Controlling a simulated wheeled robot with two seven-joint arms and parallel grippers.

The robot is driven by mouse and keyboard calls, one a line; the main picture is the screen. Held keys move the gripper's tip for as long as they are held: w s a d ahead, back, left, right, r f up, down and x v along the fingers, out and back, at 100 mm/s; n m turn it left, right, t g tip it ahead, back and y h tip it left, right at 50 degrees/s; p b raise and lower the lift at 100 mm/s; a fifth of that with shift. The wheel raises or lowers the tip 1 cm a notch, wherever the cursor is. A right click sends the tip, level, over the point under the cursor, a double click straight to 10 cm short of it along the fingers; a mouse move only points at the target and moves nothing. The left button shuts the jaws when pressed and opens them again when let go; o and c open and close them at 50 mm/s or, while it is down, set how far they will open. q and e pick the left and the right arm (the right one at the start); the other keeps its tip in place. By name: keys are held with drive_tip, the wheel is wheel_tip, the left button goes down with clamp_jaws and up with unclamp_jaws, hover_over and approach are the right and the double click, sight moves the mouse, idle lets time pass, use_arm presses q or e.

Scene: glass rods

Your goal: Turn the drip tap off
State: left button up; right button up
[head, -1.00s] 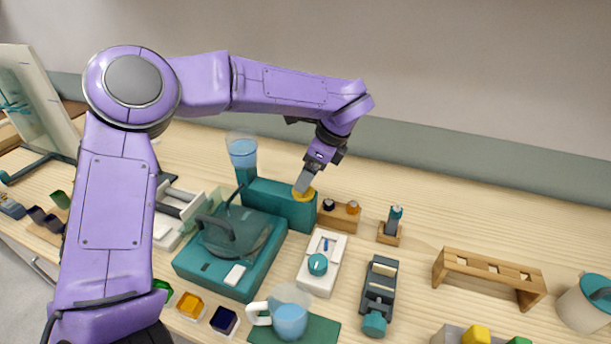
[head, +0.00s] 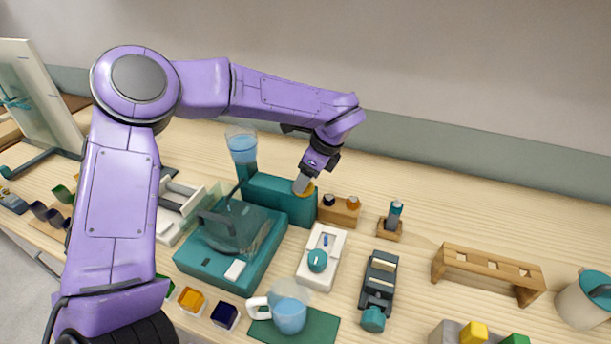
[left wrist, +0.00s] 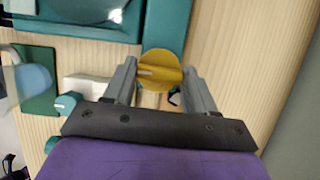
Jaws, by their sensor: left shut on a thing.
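The drip tap's yellow round knob (head: 309,190) sits at the right end of a teal block (head: 268,196). My left gripper (head: 302,187) reaches down onto the knob and is shut on it, covering part of it. In the left wrist view the yellow knob (left wrist: 160,66), with a pale raised bar across its face, lies between the two grey fingers. A clear cup of blue water (head: 242,148) stands at the block's left end. I cannot see any drip. My right gripper is not in view.
A teal base with a glass dish (head: 226,240) stands just in front of the tap block. A wooden block with small knobs (head: 340,210) is close to its right. A white dial plate (head: 321,257) and a water mug (head: 288,312) are nearer me. Bare table lies behind.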

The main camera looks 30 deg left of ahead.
use_arm(q)
drive_tip(key=shift+f+m+t+b, duration=0.15)
drive_tip(key=shift+m+t+b, duration=0.35)
drive_tip(key=shift+m+b, duration=0.55)
drive_tip(key=shift+s+m+t+b, duration=0.1)
drive_tip(key=shift+m+t+b, duration=0.3)
drive_tip(key=shift+m, duration=0.55)
drive_tip(key=m+t+b, duration=0.1)
drive_tip(key=m, duration=0.1)
drive_tip(key=shift+s+m, duration=0.1)
drive_tip(key=shift+m, duration=0.3)
drive_tip(key=shift+m+h+b, duration=0.3)
drive_tip(key=shift+m, duration=0.6)
drive_tip(key=m, duration=0.1)
drive_tip(key=m+t, duration=0.1)
drive_tip(key=shift+s+a+r+m+h, duration=0.1)
drive_tip(key=shift+r+m+h, duration=0.15)
drive_tip(key=shift+m+h, duration=0.05)
drive_tip(key=shift+m+t+p, duration=0.3)
drive_tip(key=shift+m+t, duration=0.2)
drive_tip(key=shift+m, duration=0.4)
drive_tip(key=shift+a+m+t+h+p, duration=0.15)
drive_tip(key=shift+m+h+p, duration=0.4)
drive_tip(key=shift+m, duration=0.6)
drive_tip(key=shift+d+m+t+h+p, duration=0.15)
drive_tip(key=shift+m+h+p, duration=0.4)
drive_tip(key=shift+m, duration=0.6)
drive_tip(key=shift+a, duration=0.1)
